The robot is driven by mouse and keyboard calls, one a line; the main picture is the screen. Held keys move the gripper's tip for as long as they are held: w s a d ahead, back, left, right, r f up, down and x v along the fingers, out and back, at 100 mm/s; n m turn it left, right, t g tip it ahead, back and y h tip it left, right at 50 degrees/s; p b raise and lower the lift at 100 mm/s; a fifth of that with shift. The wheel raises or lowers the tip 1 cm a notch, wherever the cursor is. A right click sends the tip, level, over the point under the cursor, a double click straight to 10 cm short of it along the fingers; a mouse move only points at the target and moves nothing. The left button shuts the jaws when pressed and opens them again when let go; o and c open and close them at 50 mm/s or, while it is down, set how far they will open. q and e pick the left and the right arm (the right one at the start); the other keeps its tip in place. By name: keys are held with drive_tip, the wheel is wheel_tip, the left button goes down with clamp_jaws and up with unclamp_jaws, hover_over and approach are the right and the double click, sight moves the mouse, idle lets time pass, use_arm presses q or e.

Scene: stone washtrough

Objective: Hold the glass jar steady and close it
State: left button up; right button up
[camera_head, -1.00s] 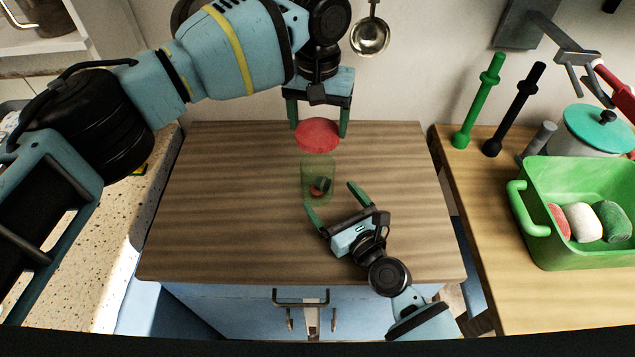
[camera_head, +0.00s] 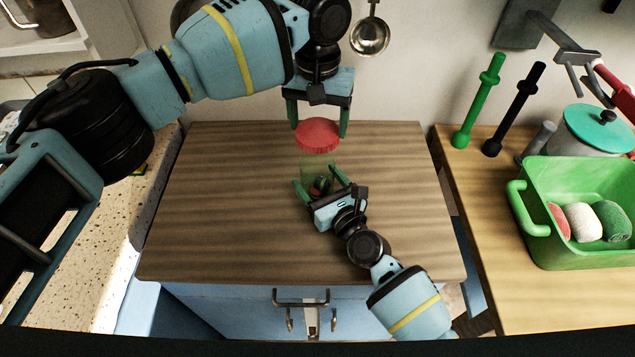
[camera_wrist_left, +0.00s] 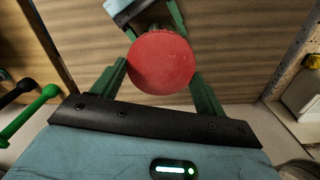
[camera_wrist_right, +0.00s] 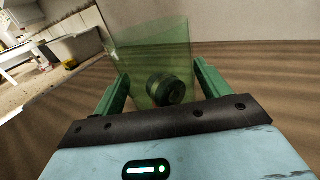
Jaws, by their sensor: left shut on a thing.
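The glass jar (camera_head: 318,168) is clear green and stands upright on the wooden worktop. Small dark and red items lie inside it. In the right wrist view the jar (camera_wrist_right: 150,60) is between my right gripper's fingers. My right gripper (camera_head: 318,188) is open around the jar's lower part, with gaps seen beside the glass. My left gripper (camera_head: 318,125) is shut on the round red lid (camera_head: 318,135) and holds it above and behind the jar in the head view. The lid (camera_wrist_left: 161,62) fills the space between the left fingertips and hides part of what lies below.
A green tub (camera_head: 545,240) with several rolled cloths stands on the lighter counter at right. Behind it is a pot with a teal lid (camera_head: 598,125). Green and black rods (camera_head: 480,100) stand near the wall. A ladle (camera_head: 369,35) hangs behind. The worktop around the jar is clear.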

drive_tip(key=c, duration=1.1)
use_arm(q)
drive_tip(key=shift+f, duration=2.5)
use_arm(e)
drive_tip(key=shift+o, duration=0.2)
use_arm(q)
drive_tip(key=shift+f, duration=0.1)
drive_tip(key=shift+f, duration=0.8)
drive_tip(key=shift+f, duration=0.6)
